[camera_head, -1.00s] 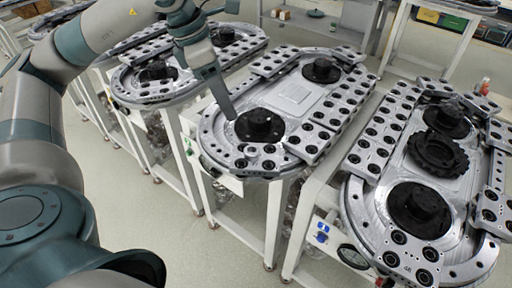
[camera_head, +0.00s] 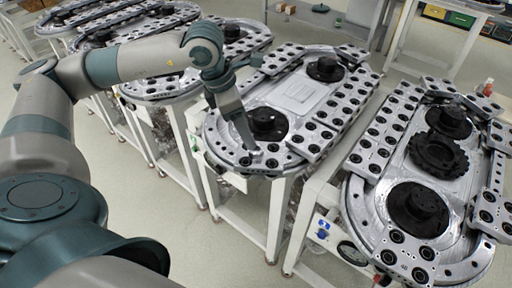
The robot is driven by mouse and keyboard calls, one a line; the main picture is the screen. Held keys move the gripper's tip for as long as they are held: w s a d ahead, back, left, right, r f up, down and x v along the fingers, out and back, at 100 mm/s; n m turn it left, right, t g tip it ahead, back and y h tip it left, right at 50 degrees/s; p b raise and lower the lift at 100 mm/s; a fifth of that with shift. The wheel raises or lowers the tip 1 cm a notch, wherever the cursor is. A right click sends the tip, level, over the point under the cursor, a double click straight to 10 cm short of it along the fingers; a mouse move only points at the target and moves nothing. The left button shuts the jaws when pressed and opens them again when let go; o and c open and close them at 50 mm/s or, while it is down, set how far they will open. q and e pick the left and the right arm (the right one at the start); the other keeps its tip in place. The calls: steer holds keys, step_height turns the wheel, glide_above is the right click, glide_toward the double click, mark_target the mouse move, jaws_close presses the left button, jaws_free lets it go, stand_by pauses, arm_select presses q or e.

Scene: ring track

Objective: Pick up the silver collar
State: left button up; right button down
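My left arm reaches in from the left. Its gripper (camera_head: 252,148) points down at the front rim of the middle ring track (camera_head: 222,146), just left of and in front of the near black hub (camera_head: 267,122). The fingers look like one narrow dark shape from here, so I cannot tell whether they are open. I cannot tell the silver collar apart from the small ringed holes and silver metal around the fingertips. Whether the fingertips touch anything is not clear. My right gripper is not in view.
Another ring track (camera_head: 360,222) with a black toothed gear (camera_head: 437,153) stands on a table to the right. More ring tracks stand behind my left arm. Perforated silver blocks (camera_head: 330,120) line the middle track's right side. Grey floor shows between the tables.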

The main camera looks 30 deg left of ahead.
mark_target(256, 151)
arm_select(q)
steer(key=shift+x, duration=1.05)
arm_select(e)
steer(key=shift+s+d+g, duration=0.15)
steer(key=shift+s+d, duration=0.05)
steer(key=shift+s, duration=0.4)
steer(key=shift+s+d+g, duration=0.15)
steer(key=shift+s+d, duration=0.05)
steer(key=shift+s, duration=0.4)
arm_select(q)
steer(key=shift+p, duration=0.3)
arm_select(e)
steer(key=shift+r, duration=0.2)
arm_select(q)
steer(key=shift+w+d+f+p, duration=0.15)
steer(key=shift+d+f+p, duration=0.05)
steer(key=shift+f+p, duration=0.4)
steer(key=p+x, duration=0.1)
steer(key=x, duration=0.2)
steer(key=shift+w, duration=0.1)
steer(key=shift+w+d+f, duration=0.1)
steer(key=shift+f, duration=0.35)
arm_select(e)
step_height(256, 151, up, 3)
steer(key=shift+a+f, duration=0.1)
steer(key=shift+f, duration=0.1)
arm_select(q)
steer(key=shift+r, duration=0.1)
steer(key=c, duration=1.4)
